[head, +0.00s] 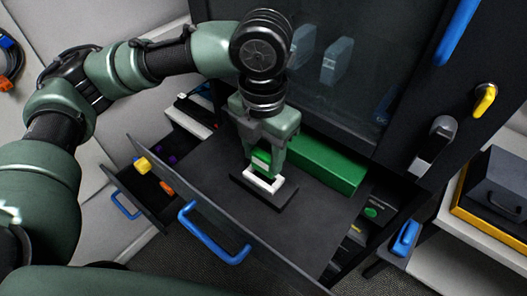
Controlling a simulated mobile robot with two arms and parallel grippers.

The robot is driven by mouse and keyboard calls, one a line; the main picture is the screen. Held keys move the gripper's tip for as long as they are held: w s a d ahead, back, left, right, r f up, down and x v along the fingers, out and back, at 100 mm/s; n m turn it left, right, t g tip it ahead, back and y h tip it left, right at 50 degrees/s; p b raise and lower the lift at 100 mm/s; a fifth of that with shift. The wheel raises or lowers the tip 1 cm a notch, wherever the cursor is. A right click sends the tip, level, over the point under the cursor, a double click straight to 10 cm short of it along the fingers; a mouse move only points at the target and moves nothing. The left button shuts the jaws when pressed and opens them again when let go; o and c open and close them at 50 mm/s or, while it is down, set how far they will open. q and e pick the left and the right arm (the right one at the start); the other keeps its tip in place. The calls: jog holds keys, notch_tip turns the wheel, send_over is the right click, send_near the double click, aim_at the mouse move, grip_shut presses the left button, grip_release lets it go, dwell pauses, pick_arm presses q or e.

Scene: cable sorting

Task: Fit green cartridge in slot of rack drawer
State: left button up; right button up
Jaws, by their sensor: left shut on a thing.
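My left gripper (266,150) points down over the open rack drawer and is shut on the green cartridge (261,158). Only part of the cartridge shows between the fingers. Its lower end meets a white piece on a black slot block (280,203) on the dark drawer panel. I cannot tell how deep the cartridge sits in the slot. The drawer (190,190) is pulled out and has a blue handle (213,233) on its front. My right gripper is not in view.
A long green box (325,167) lies at the back of the drawer, right of my gripper. A lower drawer with a blue handle (124,206) is open at the left. The glass cabinet front (325,60) rises close behind.

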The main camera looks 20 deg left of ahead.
pick_arm(q)
jog(key=shift+p, duration=1.25)
dwell(1.2)
jog(key=shift+f, duration=1.45)
dwell(1.8)
jog(key=o, duration=1.4)
jog(key=shift+o, duration=0.4)
jog(key=o, duration=0.4)
